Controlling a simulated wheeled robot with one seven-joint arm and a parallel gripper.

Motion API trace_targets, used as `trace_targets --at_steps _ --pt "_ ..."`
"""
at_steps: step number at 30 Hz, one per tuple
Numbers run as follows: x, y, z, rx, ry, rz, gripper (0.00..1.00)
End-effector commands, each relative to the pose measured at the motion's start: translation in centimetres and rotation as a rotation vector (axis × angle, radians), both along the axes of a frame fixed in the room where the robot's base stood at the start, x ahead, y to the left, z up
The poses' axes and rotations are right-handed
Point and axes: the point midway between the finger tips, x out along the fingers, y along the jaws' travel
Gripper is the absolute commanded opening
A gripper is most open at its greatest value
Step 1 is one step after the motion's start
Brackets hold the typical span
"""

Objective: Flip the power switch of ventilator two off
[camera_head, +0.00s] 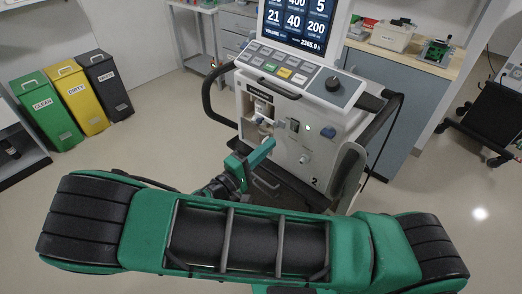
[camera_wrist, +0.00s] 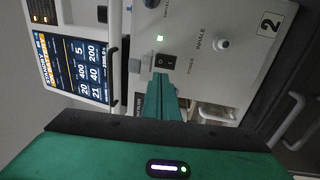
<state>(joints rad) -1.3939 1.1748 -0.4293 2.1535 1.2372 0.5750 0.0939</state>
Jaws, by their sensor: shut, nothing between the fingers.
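Ventilator two (camera_head: 318,150) is a white unit with a lit screen on top; its "2" label (camera_wrist: 269,23) shows in the wrist view. Its black rocker power switch (camera_wrist: 166,61) is on the front panel, marked POWER, beside a lit green lamp (camera_wrist: 160,38). The switch also shows small in the head view (camera_head: 293,125). My green gripper (camera_wrist: 161,80) is shut and empty, its tips just below the switch in the wrist view. I cannot tell whether they touch it. In the head view my gripper (camera_head: 267,146) reaches toward the front panel from the lower left.
Dark side handles (camera_head: 213,110) flank the ventilator. Green, yellow and dark bins (camera_head: 88,98) stand at left. A counter (camera_head: 405,58) is behind, and a dark cart (camera_head: 495,120) at right. The floor between is clear.

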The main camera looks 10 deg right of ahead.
Motion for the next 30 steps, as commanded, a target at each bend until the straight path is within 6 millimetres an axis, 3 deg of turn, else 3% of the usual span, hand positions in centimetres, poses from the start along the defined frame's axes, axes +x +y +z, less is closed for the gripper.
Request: trace_targets --at_steps 6,15,30 --pt "2.3 -3.6 0.5 -0.001 0.000 -0.004 0.00" --pt "4.6 -6.9 1.0 0.000 0.001 -0.001 0.00" --pt "5.2 -7.7 1.1 0.000 0.000 0.001 0.00"
